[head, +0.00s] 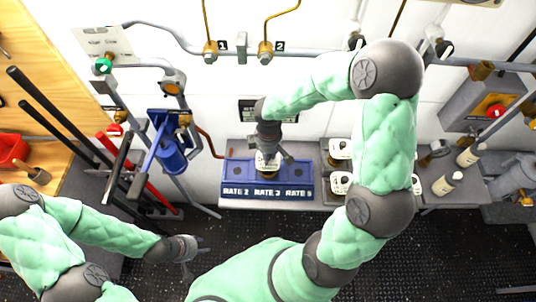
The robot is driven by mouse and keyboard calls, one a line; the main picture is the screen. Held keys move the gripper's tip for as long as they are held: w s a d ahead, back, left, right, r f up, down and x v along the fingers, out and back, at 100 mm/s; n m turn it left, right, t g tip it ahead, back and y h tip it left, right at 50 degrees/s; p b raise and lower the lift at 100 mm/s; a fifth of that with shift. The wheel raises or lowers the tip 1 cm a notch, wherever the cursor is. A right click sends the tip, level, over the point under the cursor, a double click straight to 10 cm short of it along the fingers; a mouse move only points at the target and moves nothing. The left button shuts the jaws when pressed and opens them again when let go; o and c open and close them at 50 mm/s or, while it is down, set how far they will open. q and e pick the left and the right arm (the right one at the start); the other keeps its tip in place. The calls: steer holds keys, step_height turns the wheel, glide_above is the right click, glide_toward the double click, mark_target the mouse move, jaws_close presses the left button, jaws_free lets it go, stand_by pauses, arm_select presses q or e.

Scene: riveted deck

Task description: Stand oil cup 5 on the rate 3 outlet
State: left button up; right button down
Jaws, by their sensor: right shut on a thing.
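A blue outlet stand (232,186) sits on the grey bench, its front labelled RATE 2, RATE 3 and RATE 5. My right gripper (268,156) reaches down over the middle, RATE 3 place and is shut on a pale oil cup (266,168). The gripper covers the cup's upper part, and its number cannot be read. The cup is at the RATE 3 outlet; I cannot tell whether it touches it. The outlet itself is hidden. My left gripper (192,248) is low at the left, over the dark floor, away from the stand; its opening is unclear.
More white-topped cups (340,149) stand in a grey holder right of the stand, partly behind my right arm. Pale bottles (447,184) stand further right. A blue vise-like device (171,154) and long dark handles (50,118) are at the left. Pipes run along the wall.

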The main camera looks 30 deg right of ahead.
steer(key=shift+f, duration=0.1)
steer(key=c, duration=1.1)
jaws_free()
steer(key=shift+r, duration=0.2)
step_height(320, 180, up, 12)
steer(key=shift+s+f+p, duration=0.1)
steer(key=shift+p, duration=0.85)
